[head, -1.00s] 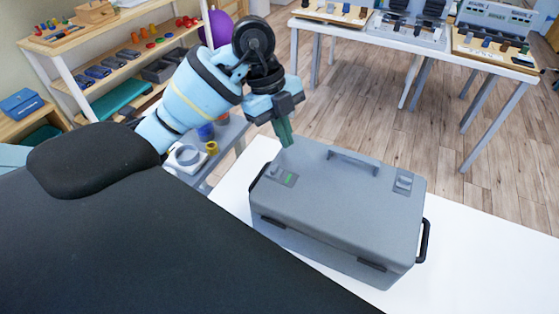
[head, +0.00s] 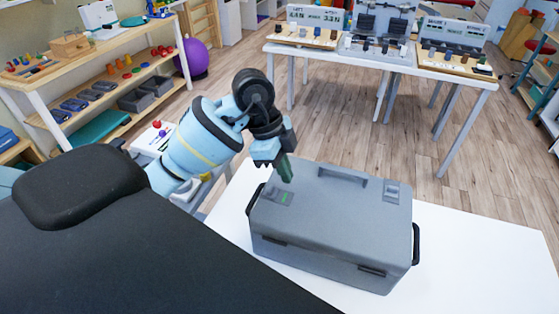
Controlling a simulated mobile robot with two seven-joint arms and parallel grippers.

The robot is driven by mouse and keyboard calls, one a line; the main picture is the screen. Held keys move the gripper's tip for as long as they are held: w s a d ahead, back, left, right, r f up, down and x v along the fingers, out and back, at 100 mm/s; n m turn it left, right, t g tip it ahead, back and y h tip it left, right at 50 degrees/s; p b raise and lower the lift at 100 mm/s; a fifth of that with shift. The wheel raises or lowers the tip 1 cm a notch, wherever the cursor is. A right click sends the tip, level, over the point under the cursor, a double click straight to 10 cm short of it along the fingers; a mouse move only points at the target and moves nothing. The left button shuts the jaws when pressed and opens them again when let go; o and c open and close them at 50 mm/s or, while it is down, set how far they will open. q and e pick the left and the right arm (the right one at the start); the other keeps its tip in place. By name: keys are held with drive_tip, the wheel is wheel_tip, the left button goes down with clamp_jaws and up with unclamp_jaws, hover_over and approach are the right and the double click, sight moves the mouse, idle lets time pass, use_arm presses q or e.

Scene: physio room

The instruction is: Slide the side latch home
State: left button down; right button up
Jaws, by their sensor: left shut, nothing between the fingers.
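A grey case (head: 330,222) with a top handle (head: 342,174) stands closed on a white table. A side latch (head: 278,196) sits on the lid's left end and shows a small green patch. A second latch (head: 392,190) sits on the lid's right end, with no green visible. My left gripper (head: 285,172) is shut and empty, pointing down just above and behind the left latch. I cannot tell whether its fingertips touch the latch or the lid. My right gripper is not in view.
The white table (head: 470,250) is bare to the right of the case. A black padded surface (head: 130,245) fills the lower left. Shelves (head: 120,85) with small items stand at the back left. Another table (head: 390,60) with boards stands behind, across open wooden floor.

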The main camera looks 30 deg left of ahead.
sight(271, 188)
use_arm(q)
drive_tip(key=x, duration=0.5)
drive_tip(key=shift+d+f, duration=0.1)
drive_tip(key=shift+f, duration=0.1)
drive_tip(key=shift+a+f, duration=0.15)
drive_tip(key=shift+a, duration=0.2)
drive_tip(key=a, duration=0.2)
drive_tip(key=shift+s+a, duration=0.35)
drive_tip(key=shift+a, duration=0.25)
drive_tip(key=shift+s+a, duration=0.1)
drive_tip(key=shift+s+a, duration=0.2)
drive_tip(key=shift+a, duration=0.55)
